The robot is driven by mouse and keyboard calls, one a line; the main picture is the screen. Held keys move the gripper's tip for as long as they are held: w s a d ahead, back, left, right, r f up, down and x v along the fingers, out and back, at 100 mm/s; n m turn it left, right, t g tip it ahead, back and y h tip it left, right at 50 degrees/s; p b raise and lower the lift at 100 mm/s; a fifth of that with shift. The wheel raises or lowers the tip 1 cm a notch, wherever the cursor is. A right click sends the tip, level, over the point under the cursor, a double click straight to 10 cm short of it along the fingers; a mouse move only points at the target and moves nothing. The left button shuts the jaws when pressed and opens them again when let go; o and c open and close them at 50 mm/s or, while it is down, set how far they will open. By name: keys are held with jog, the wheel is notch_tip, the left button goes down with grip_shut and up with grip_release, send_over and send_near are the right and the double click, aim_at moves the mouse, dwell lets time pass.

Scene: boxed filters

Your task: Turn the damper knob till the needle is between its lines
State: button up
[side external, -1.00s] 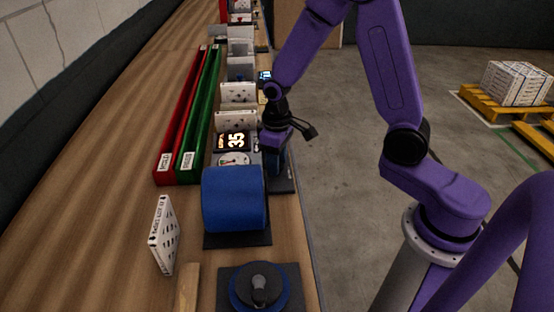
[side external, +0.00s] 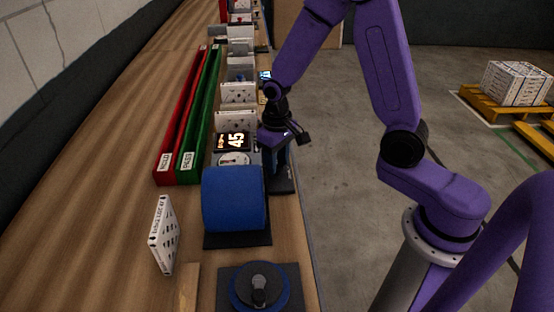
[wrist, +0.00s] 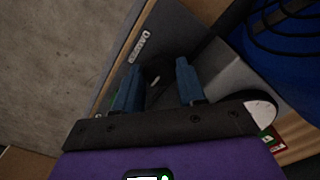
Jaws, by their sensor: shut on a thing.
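The damper knob (wrist: 152,74) is a small dark round shape on a grey plate, seen between my fingers in the wrist view and hidden behind them in the side view. My gripper (wrist: 157,67) has blue fingers and is shut on the knob, pointing down at the plate. It also shows in the side view (side external: 280,163), at the bench's right edge. The pale gauge dial (side external: 234,159) lies left of my gripper, below a lit display (side external: 234,141) reading 45. Its needle and lines are too small to read. The wrist view shows only part of the dial (wrist: 262,109).
A blue cylinder (side external: 233,198) stands just in front of the dial. Red (side external: 168,162) and green (side external: 191,162) trays run along the left. White filters (side external: 238,95) stand in a row behind. A round dark-blue device (side external: 260,287) is at the front.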

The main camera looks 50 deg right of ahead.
jog(key=o, duration=1.1)
jog(key=shift+c, duration=0.2)
jog(key=shift+a, duration=0.15)
jog(key=shift+n, duration=1.2)
jog(key=n, duration=1)
jog(key=shift+n, duration=0.3)
notch_tip(320, 180, up, 17)
jog(key=s+f, duration=0.3)
jog(key=s, duration=0.9)
jog(key=s+a+f, duration=0.1)
jog(key=s+f, duration=0.2)
jog(key=s, duration=0.9)
jog(key=shift+a, duration=0.25)
